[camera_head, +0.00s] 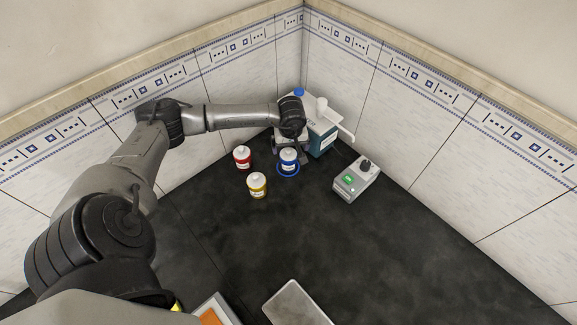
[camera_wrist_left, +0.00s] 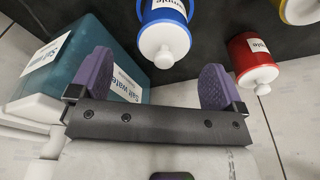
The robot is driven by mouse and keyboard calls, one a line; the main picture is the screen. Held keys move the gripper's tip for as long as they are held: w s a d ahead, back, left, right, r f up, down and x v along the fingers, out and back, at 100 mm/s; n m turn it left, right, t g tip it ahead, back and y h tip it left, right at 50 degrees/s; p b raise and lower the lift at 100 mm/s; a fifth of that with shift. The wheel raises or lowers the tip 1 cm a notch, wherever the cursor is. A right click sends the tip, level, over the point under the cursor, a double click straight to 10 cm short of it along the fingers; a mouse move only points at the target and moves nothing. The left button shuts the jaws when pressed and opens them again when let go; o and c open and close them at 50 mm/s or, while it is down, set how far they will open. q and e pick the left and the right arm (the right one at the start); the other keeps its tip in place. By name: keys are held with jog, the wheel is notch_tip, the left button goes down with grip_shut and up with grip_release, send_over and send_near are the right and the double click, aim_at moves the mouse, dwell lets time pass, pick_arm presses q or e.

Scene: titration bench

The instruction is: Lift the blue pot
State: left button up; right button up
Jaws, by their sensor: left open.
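The blue pot (camera_head: 288,163) stands upright on the dark bench near the back corner, with a white lid and a blue ring around its base. It also shows in the left wrist view (camera_wrist_left: 165,18), top centre, its white knob towards the camera. My left gripper (camera_head: 291,142) is behind the blue pot in the head view, partly hidden by my wrist. In the left wrist view its two purple fingers (camera_wrist_left: 155,84) are spread apart. The pot lies ahead of the gap, and nothing is visibly held. My right gripper is in neither view.
A red pot (camera_head: 242,161) and a yellow pot (camera_head: 257,190) stand near the blue one. A blue-green salt water container (camera_head: 322,144) is close behind it. A device with a green display (camera_head: 350,180) stands at right. A grey tray (camera_head: 297,305) lies in front; the middle bench is clear.

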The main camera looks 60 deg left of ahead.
aim_at(289, 153)
pick_arm(q)
jog(key=shift+s+a+f+b, duration=0.15)
jog(key=shift+f+b, duration=0.55)
jog(key=shift+f, duration=0.85)
jog(key=shift+a+f+b, duration=0.1)
jog(key=shift+f+b, duration=0.55)
jog(key=shift+f, duration=0.85)
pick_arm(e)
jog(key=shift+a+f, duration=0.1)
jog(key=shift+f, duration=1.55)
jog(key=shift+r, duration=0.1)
pick_arm(q)
jog(key=shift+r, duration=0.1)
jog(key=shift+c, duration=0.3)
jog(key=c, duration=1.1)
